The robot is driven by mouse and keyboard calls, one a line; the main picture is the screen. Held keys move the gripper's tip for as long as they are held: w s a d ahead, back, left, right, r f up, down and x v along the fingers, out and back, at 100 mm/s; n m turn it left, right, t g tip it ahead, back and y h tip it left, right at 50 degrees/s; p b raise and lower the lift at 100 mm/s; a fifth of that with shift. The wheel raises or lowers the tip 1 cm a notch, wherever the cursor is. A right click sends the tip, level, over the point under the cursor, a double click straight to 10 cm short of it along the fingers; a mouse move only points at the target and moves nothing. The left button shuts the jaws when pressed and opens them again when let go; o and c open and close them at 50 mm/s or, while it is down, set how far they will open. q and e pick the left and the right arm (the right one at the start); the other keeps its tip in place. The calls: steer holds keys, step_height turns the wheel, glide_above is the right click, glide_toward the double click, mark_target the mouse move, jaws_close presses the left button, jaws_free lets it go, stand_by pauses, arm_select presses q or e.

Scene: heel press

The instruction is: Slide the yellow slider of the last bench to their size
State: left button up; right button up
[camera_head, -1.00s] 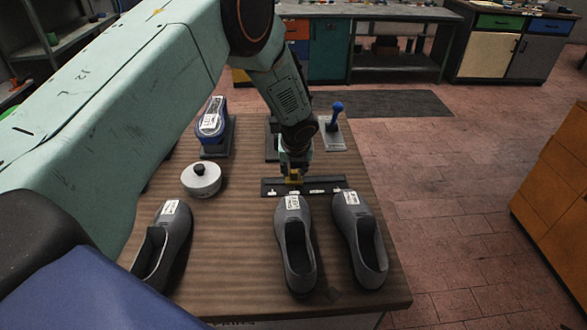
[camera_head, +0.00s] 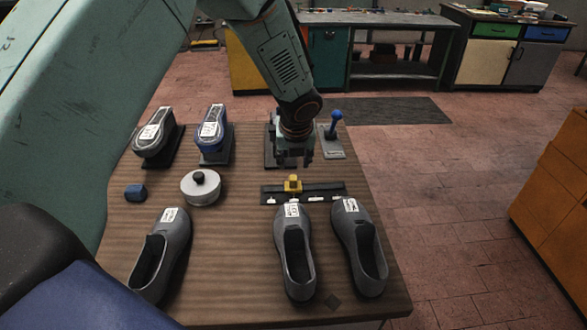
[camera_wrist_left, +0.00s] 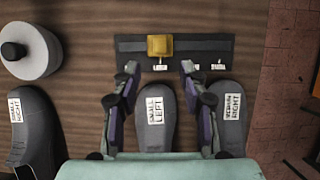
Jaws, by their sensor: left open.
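The yellow slider (camera_head: 293,184) sits on a dark rail (camera_head: 261,190) on the wooden bench, left of the rail's middle. White tags line the rail's near edge, too small to read. In the left wrist view the slider (camera_wrist_left: 160,46) lines up with one tag, with two tags to its right. My left gripper (camera_head: 295,162) is open and empty, above the bench and apart from the slider. In the wrist view its fingers (camera_wrist_left: 160,78) stand wide apart, nearer than the rail, framing the shoe labelled SMALL LEFT (camera_wrist_left: 155,115). My right gripper is not seen.
A shoe labelled MEDIUM RIGHT (camera_wrist_left: 232,110) is beside it; one labelled SMALL RIGHT (camera_wrist_left: 32,125) lies left.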

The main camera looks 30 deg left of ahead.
arm_select(q)
steer(key=shift+v, duration=1.25)
